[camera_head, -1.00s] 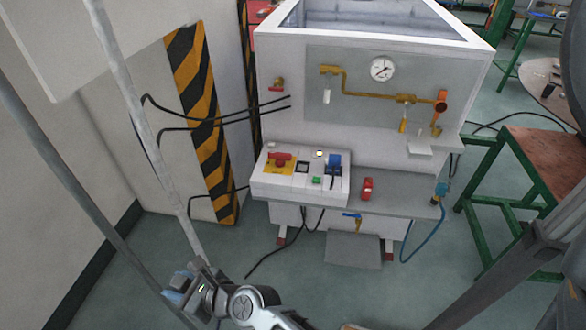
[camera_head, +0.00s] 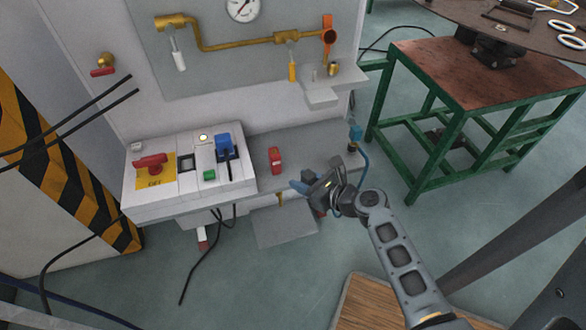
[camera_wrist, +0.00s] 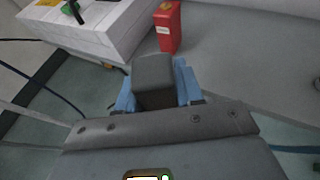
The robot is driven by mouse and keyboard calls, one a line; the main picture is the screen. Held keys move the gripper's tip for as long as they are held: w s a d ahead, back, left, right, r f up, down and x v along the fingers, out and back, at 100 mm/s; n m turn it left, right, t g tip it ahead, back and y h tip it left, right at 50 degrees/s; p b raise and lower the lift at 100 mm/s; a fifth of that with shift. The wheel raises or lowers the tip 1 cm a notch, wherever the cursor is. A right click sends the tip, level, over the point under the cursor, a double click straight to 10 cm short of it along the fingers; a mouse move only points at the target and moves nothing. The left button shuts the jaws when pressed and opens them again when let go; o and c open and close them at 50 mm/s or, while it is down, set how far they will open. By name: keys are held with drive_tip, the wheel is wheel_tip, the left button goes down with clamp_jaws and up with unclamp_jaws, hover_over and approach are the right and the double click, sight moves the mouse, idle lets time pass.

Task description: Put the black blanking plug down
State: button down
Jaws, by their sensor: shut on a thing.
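My gripper (camera_head: 305,184) is in front of the grey shelf of the white machine, right of the control box. The wrist view shows its blue fingers shut on the black blanking plug (camera_wrist: 153,80), a dark block between them. In the head view the plug is too small or hidden to make out. The grey shelf (camera_head: 300,132) lies beyond the gripper. Whether the plug touches the shelf cannot be told.
A red block (camera_head: 275,160) stands on the shelf, also in the wrist view (camera_wrist: 167,28). The control box (camera_head: 190,165) with red, green and blue controls is at left. A blue-fitted valve (camera_head: 355,132) is at the shelf's right end. The shelf between is clear.

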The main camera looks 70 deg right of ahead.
drive_tip(key=s+d+f+m+h+b, duration=0.1)
drive_tip(key=s+d+f+h+b, duration=0.15)
drive_tip(key=s+d, duration=0.55)
approach(310, 146)
drive_tip(key=shift+m+g+y, duration=0.3)
drive_tip(key=shift+y, duration=0.05)
drive_tip(key=w+r, duration=0.1)
drive_tip(key=w+a+r, duration=0.1)
drive_tip(key=w, duration=0.1)
drive_tip(key=w+r, duration=0.1)
drive_tip(key=w, duration=0.1)
drive_tip(key=shift+w+a, duration=0.25)
drive_tip(key=shift+a, duration=0.15)
drive_tip(key=x, duration=0.2)
drive_tip(key=r+x, duration=0.1)
drive_tip(key=x, duration=0.1)
drive_tip(key=shift+w+d+f, duration=0.15)
drive_tip(key=shift+w, duration=0.2)
drive_tip(key=shift+f, duration=0.3)
drive_tip(key=c, duration=0.7)
unclamp_jaws()
drive_tip(key=shift+f, duration=0.15)
